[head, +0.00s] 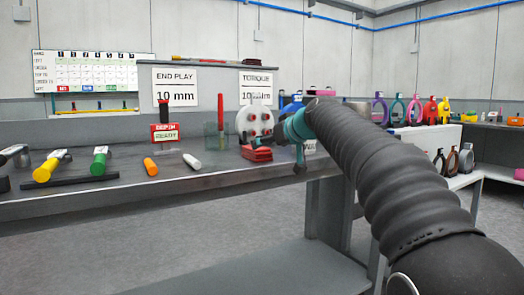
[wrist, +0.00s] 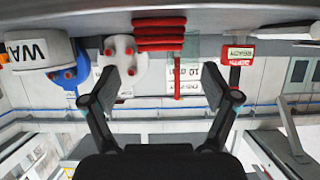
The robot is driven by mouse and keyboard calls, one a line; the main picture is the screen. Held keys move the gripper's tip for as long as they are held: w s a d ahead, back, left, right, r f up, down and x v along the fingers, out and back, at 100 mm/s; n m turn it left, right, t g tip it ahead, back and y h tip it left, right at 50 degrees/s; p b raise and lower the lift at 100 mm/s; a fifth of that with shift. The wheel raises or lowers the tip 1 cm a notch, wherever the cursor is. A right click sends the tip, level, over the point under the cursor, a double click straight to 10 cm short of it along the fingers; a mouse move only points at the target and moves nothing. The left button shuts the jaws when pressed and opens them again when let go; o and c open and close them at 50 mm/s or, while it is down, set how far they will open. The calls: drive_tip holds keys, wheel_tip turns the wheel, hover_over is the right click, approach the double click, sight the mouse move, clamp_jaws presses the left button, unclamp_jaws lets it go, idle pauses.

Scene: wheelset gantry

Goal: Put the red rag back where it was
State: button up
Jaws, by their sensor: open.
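The red rag, a folded stack of several layers, lies on the grey bench near its front edge in the head view (head: 257,154). It also shows at the top middle of the wrist view (wrist: 160,33), where the picture is upside down. My gripper (wrist: 160,85) is open, with its two fingers spread and nothing between them. The rag is beyond the fingertips, roughly centred between them, and apart from them. In the head view my gripper (head: 278,143) is just right of the rag and partly hidden by my arm.
A white round part with red knobs (head: 254,121) stands behind the rag. Hammers, an orange handle (head: 150,166) and a white cylinder (head: 192,161) lie further left on the bench (head: 120,195).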

drive_tip(key=shift+v, duration=2.25)
drive_tip(key=shift+s, duration=0.1)
drive_tip(key=s+d+f+m+g+h, duration=0.2)
drive_tip(key=s+d+f, duration=0.3)
drive_tip(key=s+f, duration=0.6)
drive_tip(key=s+d+f+m+g+h, duration=0.1)
drive_tip(key=s+d+f+m+h, duration=0.1)
drive_tip(key=s+d+f, duration=0.4)
drive_tip(key=s+d+f+m+g+h, duration=0.2)
drive_tip(key=s+d+f, duration=0.3)
drive_tip(key=s+f, duration=1.2)
drive_tip(key=s+h, duration=0.1)
drive_tip(key=s, duration=0.5)
drive_tip(key=shift+s+d+m+g+h, duration=0.2)
drive_tip(key=shift+m+g+h, duration=0.1)
drive_tip(key=shift+m, duration=0.1)
